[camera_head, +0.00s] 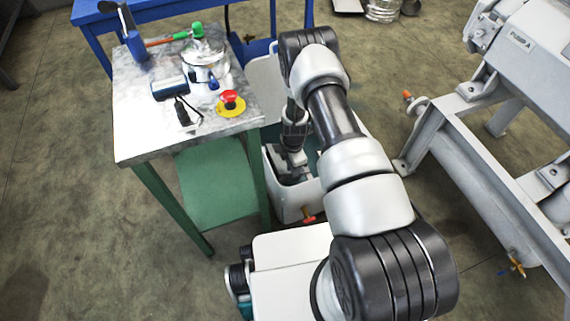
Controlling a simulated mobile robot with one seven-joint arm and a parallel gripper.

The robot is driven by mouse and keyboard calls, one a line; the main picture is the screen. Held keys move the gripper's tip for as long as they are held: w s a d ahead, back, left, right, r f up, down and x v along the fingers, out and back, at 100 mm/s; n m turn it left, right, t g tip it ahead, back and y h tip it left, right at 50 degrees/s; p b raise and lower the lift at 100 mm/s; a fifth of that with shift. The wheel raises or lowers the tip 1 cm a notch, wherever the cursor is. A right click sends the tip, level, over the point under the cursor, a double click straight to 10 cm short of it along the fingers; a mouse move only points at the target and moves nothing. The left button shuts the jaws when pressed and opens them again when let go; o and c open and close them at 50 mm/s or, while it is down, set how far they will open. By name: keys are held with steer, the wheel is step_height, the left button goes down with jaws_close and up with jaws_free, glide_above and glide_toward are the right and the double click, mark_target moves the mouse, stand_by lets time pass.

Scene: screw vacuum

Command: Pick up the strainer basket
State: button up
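My arm reaches forward from the bottom right, and its gripper (294,160) points down into a white open-topped tub (290,205) on the floor beside the table. The fingertips are small, dark and partly hidden, so I cannot tell whether they are open or shut, or touching anything. A dark grey shape shows inside the tub under the gripper; I cannot tell what it is. I cannot clearly pick out the strainer basket. A shiny metal vessel (207,68) stands at the back of the table, away from my gripper.
The green-legged table (140,120) holds a red emergency button (231,99) on a yellow base, a dark blue box (169,88) and a small black device (182,112). A blue bench (85,33) stands behind. A large grey machine frame (480,165) stands right. The left floor is clear.

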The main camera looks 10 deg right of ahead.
step_height(320, 180, down, 3)
steer(key=shift+r, duration=0.2)
jaws_close()
steer(key=shift+r, duration=0.1)
